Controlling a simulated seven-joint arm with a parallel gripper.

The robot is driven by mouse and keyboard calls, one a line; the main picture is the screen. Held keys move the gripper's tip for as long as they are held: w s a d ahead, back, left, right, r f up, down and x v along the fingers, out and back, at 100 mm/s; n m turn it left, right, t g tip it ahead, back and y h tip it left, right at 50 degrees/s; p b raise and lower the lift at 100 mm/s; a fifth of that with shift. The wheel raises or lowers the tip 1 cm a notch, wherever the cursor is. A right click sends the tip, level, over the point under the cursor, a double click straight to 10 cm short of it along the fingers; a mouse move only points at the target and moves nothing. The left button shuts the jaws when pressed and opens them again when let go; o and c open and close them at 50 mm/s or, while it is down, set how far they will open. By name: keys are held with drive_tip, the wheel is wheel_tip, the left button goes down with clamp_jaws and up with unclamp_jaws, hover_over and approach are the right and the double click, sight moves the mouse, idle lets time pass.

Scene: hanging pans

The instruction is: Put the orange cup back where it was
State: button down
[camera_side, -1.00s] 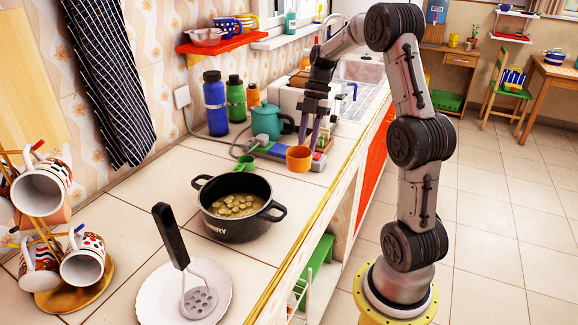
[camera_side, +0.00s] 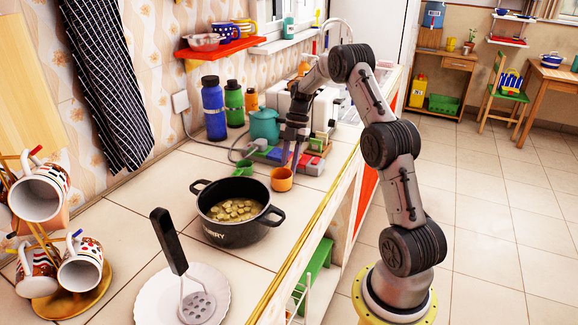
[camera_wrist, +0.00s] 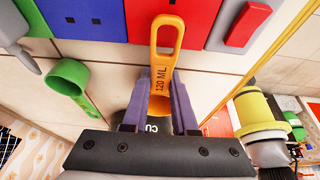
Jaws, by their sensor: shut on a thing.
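The orange cup (camera_side: 282,179) is a measuring cup with a long looped handle marked 120 ML. My gripper (camera_side: 292,154) has its two purple fingers shut on it. In the wrist view the orange cup (camera_wrist: 163,62) lies between the fingers of my gripper (camera_wrist: 161,88), with the handle reaching toward the coloured blocks. Its bowl is partly hidden by the gripper there. In the side view the cup is at the near side of the coloured block board (camera_side: 312,162), right of a green cup (camera_side: 243,168). I cannot tell whether it touches the counter.
The green cup also shows left in the wrist view (camera_wrist: 66,88). A black pot (camera_side: 232,228) of food stands nearer the camera. A teal pot (camera_side: 264,125) and several bottles stand behind the board. Bare counter tiles lie right of the black pot, up to the counter edge.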

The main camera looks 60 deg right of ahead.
drive_tip(key=shift+f, duration=0.2)
drive_tip(key=c, duration=0.7)
unclamp_jaws()
